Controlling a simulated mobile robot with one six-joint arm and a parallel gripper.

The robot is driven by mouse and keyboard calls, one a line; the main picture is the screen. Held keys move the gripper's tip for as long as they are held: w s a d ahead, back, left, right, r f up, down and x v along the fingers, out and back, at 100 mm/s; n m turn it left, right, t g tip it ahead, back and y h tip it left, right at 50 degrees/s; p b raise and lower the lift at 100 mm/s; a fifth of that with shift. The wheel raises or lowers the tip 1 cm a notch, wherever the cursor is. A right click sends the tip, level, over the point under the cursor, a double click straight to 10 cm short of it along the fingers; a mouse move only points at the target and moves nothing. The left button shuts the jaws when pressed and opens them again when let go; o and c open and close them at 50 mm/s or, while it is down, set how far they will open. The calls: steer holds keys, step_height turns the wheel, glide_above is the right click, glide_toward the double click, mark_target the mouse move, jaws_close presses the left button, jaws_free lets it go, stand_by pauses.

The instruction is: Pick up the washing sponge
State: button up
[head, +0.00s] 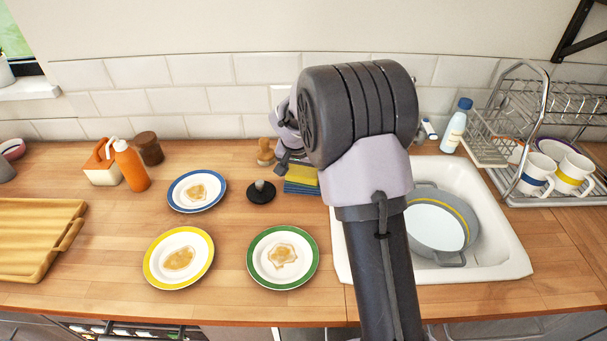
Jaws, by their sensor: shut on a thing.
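The washing sponge (303,173) is yellow on top, with blue-green layers below it, and sits on the counter just left of the sink. I cannot tell whether these layers are one sponge or a stack. My gripper (290,160) is at its upper back edge, pointing down, and is shut on it. My thick dark arm stands in front and hides most of the gripper and the sponge's right end. I see no clear gap between the sponge and the counter.
A black round object with a knob (261,191) and a wooden item (265,152) stand close left of the sponge. Three dirty plates (208,205) lie further left and in front. The sink (507,262) holds a grey pan (470,213). A dish rack (505,125) stands right.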

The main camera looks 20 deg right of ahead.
mark_target(305, 168)
steer(key=shift+r, duration=0.1)
steer(key=shift+r, duration=0.3)
steer(key=p+v, duration=0.1)
steer(key=v, duration=0.2)
steer(key=shift+w+d+r+p, duration=0.1)
steer(key=shift+d+r+p, duration=0.05)
steer(key=shift+p, duration=0.25)
steer(key=s+a+n, duration=0.1)
steer(key=s+a, duration=0.2)
steer(key=s, duration=0.1)
steer(key=s+a+n+y, duration=0.1)
steer(key=s+a+n, duration=0.1)
steer(key=s+a, duration=0.2)
steer(key=s+a+n+t, duration=0.1)
steer(key=s+a, duration=0.2)
steer(key=s, duration=0.2)
steer(key=shift+s+a+n+y, duration=0.2)
steer(key=shift+s+n+y, duration=0.1)
steer(key=shift+n, duration=0.1)
steer(key=shift+w+a+f+n+y+b, duration=0.15)
steer(key=shift+a+n+y, duration=0.15)
steer(key=shift+n, duration=0.4)
steer(key=shift+w+a+f+n+y+b, duration=0.2)
steer(key=shift+a+n+y, duration=0.1)
steer(key=shift+n, duration=0.4)
